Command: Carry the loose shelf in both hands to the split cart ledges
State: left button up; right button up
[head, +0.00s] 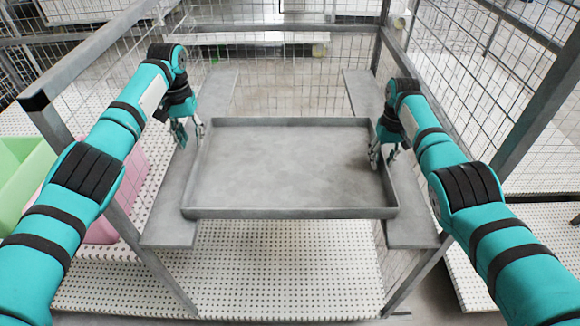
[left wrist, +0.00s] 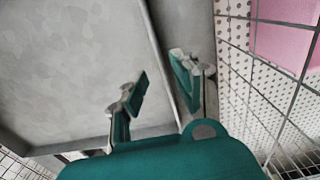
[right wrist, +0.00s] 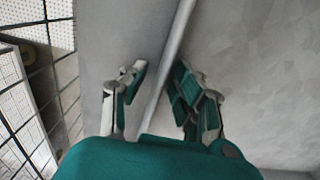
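The loose shelf (head: 285,165) is a grey, shallow metal tray with a raised rim. It lies level across the split cart ledges, with its left end over the left ledge (head: 165,228) and its right end over the right ledge (head: 412,234). My left gripper (head: 189,132) is open at the shelf's left rim; in the left wrist view its spread fingers (left wrist: 158,92) stand on either side of that rim. My right gripper (head: 383,156) is open at the right rim; in the right wrist view its fingers (right wrist: 160,92) are apart with the rim between them.
Grey posts and wire mesh sides of the cart (head: 370,60) surround the shelf. A white perforated deck (head: 290,265) lies below. Green (head: 22,170) and pink (head: 125,190) bins stand at the left, partly behind my left arm. The shelf is empty.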

jog(key=shift+r, duration=0.1)
pick_arm(q)
notch_tip(320, 180, up, 4)
jog(key=shift+f, duration=0.1)
pick_arm(e)
notch_tip(320, 180, up, 12)
dwell(0.3)
dwell(0.3)
